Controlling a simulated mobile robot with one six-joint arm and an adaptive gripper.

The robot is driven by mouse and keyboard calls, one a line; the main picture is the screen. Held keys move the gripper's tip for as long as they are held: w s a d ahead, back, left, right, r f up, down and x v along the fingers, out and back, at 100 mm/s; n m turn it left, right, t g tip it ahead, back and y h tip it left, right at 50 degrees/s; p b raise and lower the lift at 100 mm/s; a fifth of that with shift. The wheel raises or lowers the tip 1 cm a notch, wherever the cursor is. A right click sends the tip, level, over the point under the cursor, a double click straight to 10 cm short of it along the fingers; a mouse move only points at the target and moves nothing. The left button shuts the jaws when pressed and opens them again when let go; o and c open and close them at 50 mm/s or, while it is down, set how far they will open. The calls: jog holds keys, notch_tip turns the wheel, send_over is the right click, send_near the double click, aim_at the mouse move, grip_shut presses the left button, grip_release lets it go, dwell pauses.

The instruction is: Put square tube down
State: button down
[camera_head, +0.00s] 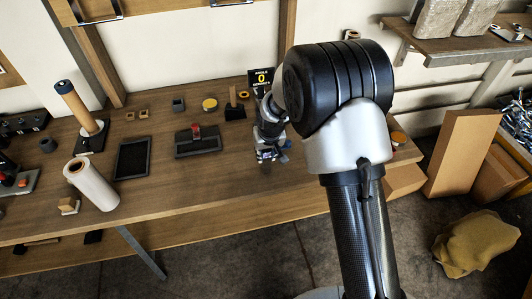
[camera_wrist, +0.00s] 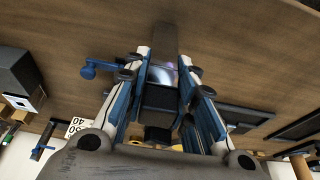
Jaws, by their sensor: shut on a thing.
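My gripper (camera_head: 268,153) is over the right part of the wooden workbench (camera_head: 225,180), partly behind my own arm. In the wrist view, my gripper (camera_wrist: 165,62) has its blue and white fingers on either side of a short, shiny metallic piece, which looks like the square tube (camera_wrist: 163,76). The fingers are shut on it. Much of the tube is hidden by the gripper, and it is too small to make out in the head view. A dark strip on the wood lies beyond the fingertips. I cannot tell whether the tube touches the bench.
A black tray (camera_head: 132,158), a dark block with a red part (camera_head: 197,140) and a yellow disc (camera_head: 209,104) are left of my gripper. A small display (camera_head: 261,78) stands behind it. In the wrist view, a blue handle (camera_wrist: 90,68) is close left. Bare wood lies in front.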

jog(key=shift+f, duration=0.2)
jog(key=c, duration=1.3)
grip_release()
